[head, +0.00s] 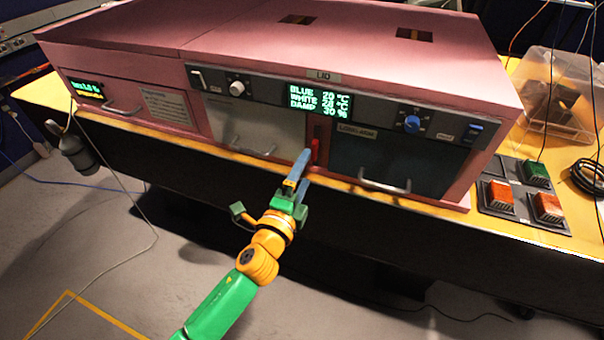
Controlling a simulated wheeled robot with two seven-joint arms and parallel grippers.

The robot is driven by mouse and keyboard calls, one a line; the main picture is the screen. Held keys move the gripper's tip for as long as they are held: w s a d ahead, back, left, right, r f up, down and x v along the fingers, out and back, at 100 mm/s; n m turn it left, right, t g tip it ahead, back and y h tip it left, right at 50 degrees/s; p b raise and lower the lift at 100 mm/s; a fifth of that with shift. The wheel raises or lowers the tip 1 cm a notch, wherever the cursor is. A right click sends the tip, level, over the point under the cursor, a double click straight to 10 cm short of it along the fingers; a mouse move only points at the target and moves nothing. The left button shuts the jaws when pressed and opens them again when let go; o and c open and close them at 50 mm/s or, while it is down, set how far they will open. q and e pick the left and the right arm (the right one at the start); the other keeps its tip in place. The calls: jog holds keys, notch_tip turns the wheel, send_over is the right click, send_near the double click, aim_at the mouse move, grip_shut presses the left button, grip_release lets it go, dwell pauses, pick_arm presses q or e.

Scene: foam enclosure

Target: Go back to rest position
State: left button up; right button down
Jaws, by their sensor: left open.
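My left arm, green and orange, reaches up from the bottom of the head view. Its left gripper (298,172) is open in front of the pink foam enclosure (150,50). The blue fingers point at the middle of the front, close to a small red handle (315,150) between the two doors. Nothing shows held in the fingers. I cannot tell whether they touch the handle. My right gripper is not in view.
The enclosure stands on a yellow-edged table (500,222). A switch pad (523,192) with green and orange buttons and a clear bin (560,95) are at the right. Door handles (384,183) stick out from the front. A grey canister (78,150) hangs at the left. The floor in front is mostly open.

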pick_arm(q)
jog(key=shift+s+a, duration=0.25)
jog(key=shift+s, duration=0.45)
jog(key=s+a+f+n+g+y, duration=0.1)
jog(key=s+a+f+n+g, duration=0.15)
jog(key=f, duration=0.65)
jog(key=s+a+f+n+g+y, duration=0.1)
jog(key=s+a+f+n+g, duration=0.15)
jog(key=f, duration=0.65)
jog(key=s+a+f+n+g+y, duration=0.2)
jog(key=s+a+f+n, duration=0.15)
jog(key=f, duration=0.55)
jog(key=s+a+f+n+g, duration=0.2)
jog(key=s+f, duration=0.3)
jog(key=s, duration=0.5)
jog(key=s+a+f+n+g+y, duration=0.1)
jog(key=s+a+f+n+g, duration=0.2)
jog(key=s, duration=0.8)
jog(key=s+a+f+n+g, duration=0.3)
jog(key=s+f+n, duration=0.3)
jog(key=s+f, duration=0.2)
jog(key=s+g, duration=0.1)
jog(key=s, duration=0.1)
jog(key=shift+s+f+y, duration=0.2)
jog(key=shift+s+y, duration=0.1)
